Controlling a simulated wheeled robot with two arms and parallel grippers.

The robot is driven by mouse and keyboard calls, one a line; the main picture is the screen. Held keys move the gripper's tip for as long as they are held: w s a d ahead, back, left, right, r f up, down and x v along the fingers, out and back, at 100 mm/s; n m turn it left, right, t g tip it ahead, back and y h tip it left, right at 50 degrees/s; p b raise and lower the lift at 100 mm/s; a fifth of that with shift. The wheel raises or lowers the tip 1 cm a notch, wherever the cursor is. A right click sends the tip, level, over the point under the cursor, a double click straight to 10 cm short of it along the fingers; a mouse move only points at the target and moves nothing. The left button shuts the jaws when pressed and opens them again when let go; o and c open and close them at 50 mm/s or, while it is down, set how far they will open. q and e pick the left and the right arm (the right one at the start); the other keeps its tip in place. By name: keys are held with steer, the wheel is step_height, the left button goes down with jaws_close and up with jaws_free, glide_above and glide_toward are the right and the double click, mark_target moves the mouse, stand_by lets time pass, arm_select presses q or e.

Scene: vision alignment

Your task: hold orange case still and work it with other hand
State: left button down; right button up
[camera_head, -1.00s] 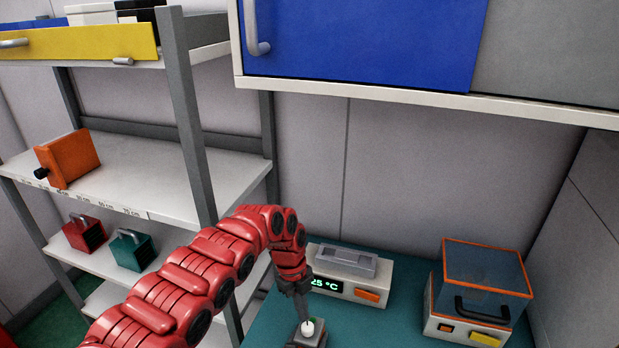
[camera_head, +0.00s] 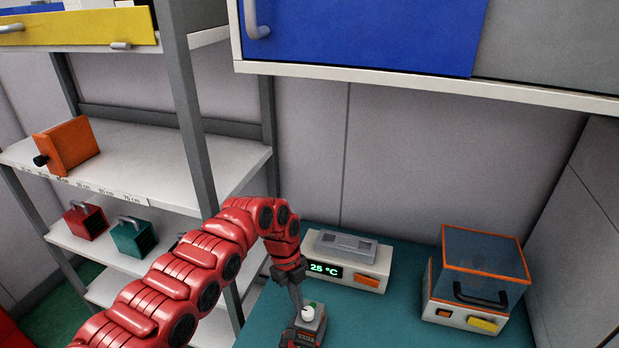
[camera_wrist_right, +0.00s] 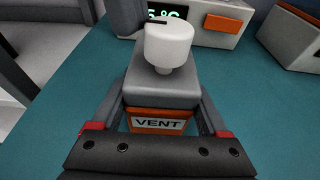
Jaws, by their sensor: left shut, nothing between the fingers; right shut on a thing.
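The case (camera_wrist_right: 158,88) has a grey top, an orange front with a VENT label and a white knob (camera_wrist_right: 168,45) on top. In the head view the case (camera_head: 318,322) shows low at the table's front, its lower part cut off or covered. My right gripper (camera_wrist_right: 160,122) is shut on the case, one finger along each side. My left gripper (camera_head: 297,302) is shut and empty, pointing down just left of the knob. It also shows as a dark shape in the right wrist view (camera_wrist_right: 126,16); whether it touches the case or knob I cannot tell.
A white device (camera_head: 345,262) reading 25 °C stands behind the case. A device with a clear orange-rimmed lid (camera_head: 482,262) stands on the right. An orange box (camera_head: 72,145) with a black knob sits on the left shelf. Teal table (camera_head: 385,320) is clear between them.

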arm_select(q)
steer(key=shift+w+a, duration=0.2)
steer(key=shift+a, duration=0.05)
step_height(320, 180, up, 6)
stand_by(0.6)
steer(key=shift+a, duration=0.1)
arm_select(e)
steer(key=o, duration=1.4)
